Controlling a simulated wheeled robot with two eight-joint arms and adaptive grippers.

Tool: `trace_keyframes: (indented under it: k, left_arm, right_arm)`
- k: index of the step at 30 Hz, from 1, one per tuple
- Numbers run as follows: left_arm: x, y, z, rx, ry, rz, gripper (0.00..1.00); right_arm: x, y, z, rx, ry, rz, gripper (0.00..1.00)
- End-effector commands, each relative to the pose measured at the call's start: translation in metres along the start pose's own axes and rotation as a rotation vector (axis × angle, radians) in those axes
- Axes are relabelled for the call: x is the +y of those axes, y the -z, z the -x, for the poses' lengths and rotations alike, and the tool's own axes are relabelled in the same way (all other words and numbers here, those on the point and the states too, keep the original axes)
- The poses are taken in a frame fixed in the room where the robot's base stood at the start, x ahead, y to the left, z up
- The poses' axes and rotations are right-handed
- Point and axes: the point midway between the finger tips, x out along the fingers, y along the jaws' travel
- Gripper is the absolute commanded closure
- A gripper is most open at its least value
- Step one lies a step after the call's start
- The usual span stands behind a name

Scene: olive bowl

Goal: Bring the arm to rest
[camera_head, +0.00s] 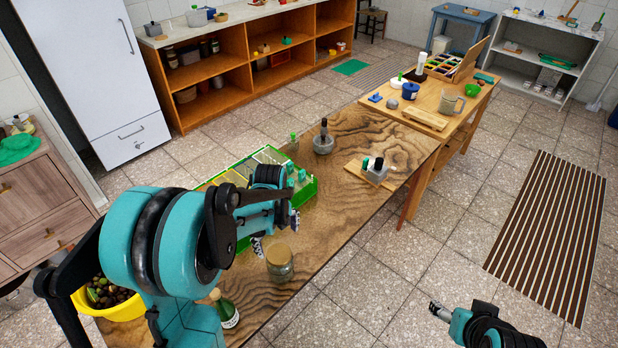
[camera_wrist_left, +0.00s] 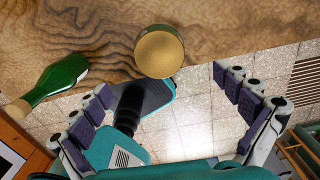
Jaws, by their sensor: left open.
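My left arm reaches in over the wooden table (camera_head: 335,140) from the left. My left gripper (camera_head: 277,230) points down above the table, behind the glass jar (camera_head: 280,263) in the head view. In the left wrist view my left gripper (camera_wrist_left: 167,92) has its fingers spread wide with nothing between the pads. The jar's round tan lid (camera_wrist_left: 160,53) shows beyond the fingers. My right gripper (camera_head: 440,311) is low at the right, over the floor and clear of the table; its jaw opening is too small to judge.
A yellow bowl (camera_head: 125,311) of olives and a green bottle (camera_head: 228,314) stand at the near table end; the bottle also shows in the wrist view (camera_wrist_left: 62,79). A green-edged divided tray (camera_head: 308,188) lies beside my left gripper.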

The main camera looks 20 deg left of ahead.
Motion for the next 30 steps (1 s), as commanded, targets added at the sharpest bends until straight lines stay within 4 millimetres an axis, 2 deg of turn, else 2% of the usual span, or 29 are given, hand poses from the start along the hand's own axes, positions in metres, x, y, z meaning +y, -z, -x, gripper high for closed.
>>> trace_keyframes:
  k: [5, 8, 11, 18, 24, 30]
  left_arm:
    - [0.000, 0.002, 0.003, -0.004, 0.005, 0.020, 0.00]
    - [0.001, 0.010, 0.013, -0.021, 0.031, 0.117, 0.00]
    - [0.004, 0.025, 0.033, -0.045, 0.090, 0.315, 0.00]
    - [0.021, 0.074, 0.076, -0.020, 0.317, 0.959, 0.00]
    - [0.041, 0.112, 0.092, 0.137, 0.501, 1.474, 0.00]
    - [0.054, 0.134, 0.095, 0.322, 0.598, 1.815, 0.00]
  right_arm:
    - [0.000, 0.000, 0.000, 0.000, 0.000, 0.000, 0.32]
    - [0.000, -0.001, -0.002, 0.000, 0.000, 0.000, 0.32]
    - [0.000, -0.004, -0.005, 0.000, 0.000, 0.000, 0.32]
    - [0.000, -0.009, -0.013, 0.000, 0.000, 0.000, 0.32]
    - [0.000, -0.014, -0.019, 0.000, 0.000, 0.000, 0.32]
    - [0.000, -0.016, -0.023, 0.000, 0.000, 0.000, 0.32]
